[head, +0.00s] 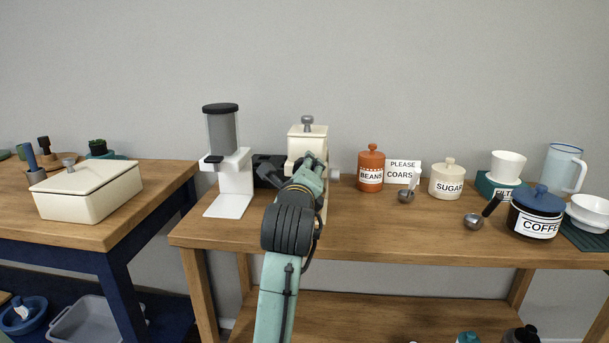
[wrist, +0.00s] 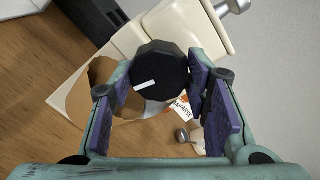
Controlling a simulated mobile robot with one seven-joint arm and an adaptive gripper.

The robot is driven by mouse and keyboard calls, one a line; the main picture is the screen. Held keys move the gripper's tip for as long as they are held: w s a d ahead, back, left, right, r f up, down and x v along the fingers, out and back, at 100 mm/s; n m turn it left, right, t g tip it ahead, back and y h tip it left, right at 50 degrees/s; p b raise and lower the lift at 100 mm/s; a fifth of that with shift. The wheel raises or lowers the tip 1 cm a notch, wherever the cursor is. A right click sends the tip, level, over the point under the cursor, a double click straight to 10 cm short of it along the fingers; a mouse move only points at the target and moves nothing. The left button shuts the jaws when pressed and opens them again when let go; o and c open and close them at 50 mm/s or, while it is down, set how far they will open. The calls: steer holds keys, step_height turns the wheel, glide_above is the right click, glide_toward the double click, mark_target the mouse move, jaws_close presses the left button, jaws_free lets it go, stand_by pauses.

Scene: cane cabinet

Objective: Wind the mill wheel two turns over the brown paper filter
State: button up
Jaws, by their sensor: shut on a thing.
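The cream mill (head: 308,131) stands on the middle table, with a grey knob on its top. Its wheel (wrist: 160,70) is a round black knob with a white mark, seen on the mill's face in the wrist view. My gripper (wrist: 158,80) is shut on the wheel, with a purple pad at either side of it. In the head view my arm hides most of the mill's front and the wheel. The brown paper filter (wrist: 75,102) shows in the wrist view beside the wheel, low on the mill; its inside is only partly seen.
A grey-and-white dispenser (head: 222,135) stands left of the mill. To the right are the orange beans jar (head: 371,168), a coarseness sign (head: 404,170), a metal scoop (head: 406,195) and the sugar jar (head: 447,180).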

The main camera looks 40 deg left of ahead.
stand_by(0.3)
steer(key=o, duration=1.2)
steer(key=shift+c, duration=0.2)
steer(key=v, duration=1.2)
